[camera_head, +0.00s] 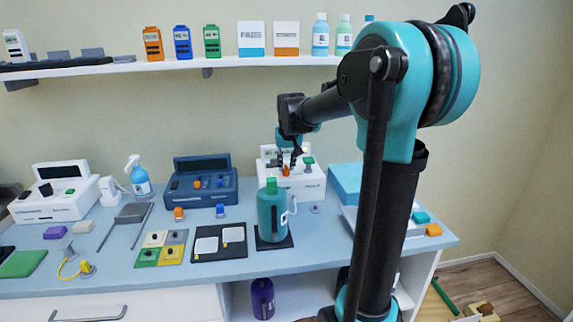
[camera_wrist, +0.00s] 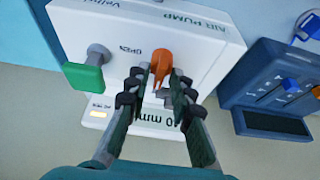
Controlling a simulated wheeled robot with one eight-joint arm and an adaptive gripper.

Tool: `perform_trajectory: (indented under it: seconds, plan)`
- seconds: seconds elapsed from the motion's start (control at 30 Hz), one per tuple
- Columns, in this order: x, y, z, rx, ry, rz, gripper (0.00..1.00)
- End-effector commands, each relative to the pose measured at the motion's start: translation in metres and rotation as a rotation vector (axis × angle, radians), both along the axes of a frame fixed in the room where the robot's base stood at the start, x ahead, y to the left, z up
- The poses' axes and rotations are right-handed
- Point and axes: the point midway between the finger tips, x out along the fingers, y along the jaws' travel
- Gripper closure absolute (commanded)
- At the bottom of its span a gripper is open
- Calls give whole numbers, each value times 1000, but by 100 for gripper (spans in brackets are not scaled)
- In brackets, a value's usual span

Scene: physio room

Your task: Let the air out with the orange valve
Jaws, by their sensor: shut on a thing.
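The orange valve (camera_wrist: 162,62) is on the face of the white air pump (camera_wrist: 215,48), next to the printed word OPEN. My gripper (camera_wrist: 160,88) has its fingertips around the lower part of the valve's handle and is shut on it. A display on the pump, partly hidden by my fingers, reads "0 mm". A green knob (camera_wrist: 84,76) on a grey stem is at the pump's left in the wrist view. In the head view the orange valve (camera_head: 286,171) shows small beneath my gripper, in front of the white pump (camera_head: 311,186).
A teal bottle (camera_head: 271,215) stands on a dark mat just in front of the pump. A dark blue device (camera_head: 204,184) is to the left; it also shows at the right in the wrist view (camera_wrist: 268,92). A shelf (camera_head: 225,63) with boxes and bottles runs above.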

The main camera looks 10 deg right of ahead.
Motion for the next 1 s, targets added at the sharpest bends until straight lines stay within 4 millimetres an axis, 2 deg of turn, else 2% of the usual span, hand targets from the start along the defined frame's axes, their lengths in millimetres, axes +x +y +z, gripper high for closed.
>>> perform_trajectory:
  seconds: [0.37,1.0]
  plan:
    - [0,2,0,-2,0,-191,100]
    - [3,5,0,-2,0,-795,100]
